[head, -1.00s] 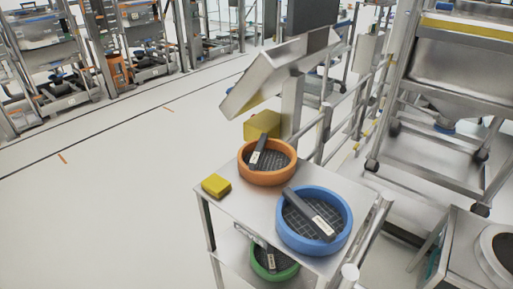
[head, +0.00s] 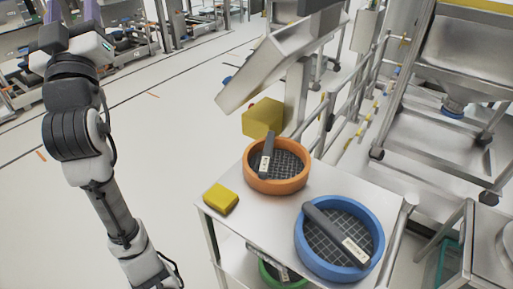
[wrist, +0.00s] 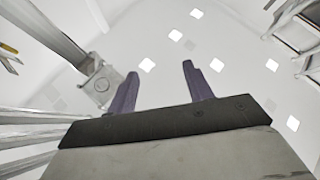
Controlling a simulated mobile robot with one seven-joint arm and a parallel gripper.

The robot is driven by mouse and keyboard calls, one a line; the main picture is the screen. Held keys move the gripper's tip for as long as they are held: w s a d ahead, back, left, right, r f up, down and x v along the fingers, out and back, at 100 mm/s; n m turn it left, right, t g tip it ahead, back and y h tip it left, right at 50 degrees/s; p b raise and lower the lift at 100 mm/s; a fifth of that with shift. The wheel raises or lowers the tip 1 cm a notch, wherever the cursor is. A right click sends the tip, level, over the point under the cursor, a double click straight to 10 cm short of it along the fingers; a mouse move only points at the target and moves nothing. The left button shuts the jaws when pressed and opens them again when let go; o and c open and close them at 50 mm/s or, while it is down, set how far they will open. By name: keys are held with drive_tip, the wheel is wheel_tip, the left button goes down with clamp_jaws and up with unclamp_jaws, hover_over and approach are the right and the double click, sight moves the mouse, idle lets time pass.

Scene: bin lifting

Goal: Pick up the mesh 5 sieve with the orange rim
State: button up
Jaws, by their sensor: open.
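The sieve with the orange rim (head: 277,184) sits on the steel cart top (head: 262,222), behind the blue sieve. It has a dark mesh and a black handle bar with a white label across it. My gripper shows in the wrist view (wrist: 160,85) with its two purple fingers apart and nothing between them. The wrist view faces up to the ceiling lights. In the head view my arm stands raised at the left, well apart from the cart. The label text is too small to read.
A blue-rimmed sieve (head: 304,247) stands at the cart's front right. A yellow block (head: 220,198) lies at its left edge. A green-rimmed sieve (head: 268,273) is on the lower shelf. A steel chute (head: 270,65) and a yellow box (head: 262,117) are behind. The floor at left is clear.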

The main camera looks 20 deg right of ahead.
drive_tip(key=w+d+f+m+g+h, duration=0.35)
drive_tip(key=w+d+h, duration=0.2)
drive_tip(key=d, duration=0.45)
drive_tip(key=m+g+y+b, duration=0.2)
drive_tip(key=m+g+y, duration=0.25)
drive_tip(key=g, duration=1.35)
hover_over(267, 150)
drive_tip(key=s, duration=0.3)
drive_tip(key=shift+h, duration=0.3)
drive_tip(key=f, duration=3.6)
drive_tip(key=shift+w+a+f, duration=0.15)
drive_tip(key=shift+w+f, duration=0.1)
drive_tip(key=shift+w+a+p+x, duration=0.15)
drive_tip(key=shift+p+x, duration=0.1)
drive_tip(key=shift+x, duration=1.3)
drive_tip(key=shift+w+a+p+x, duration=0.1)
drive_tip(key=shift+w+p+x, duration=0.1)
drive_tip(key=shift+x, duration=1.4)
drive_tip(key=shift+r, duration=0.15)
clamp_jaws()
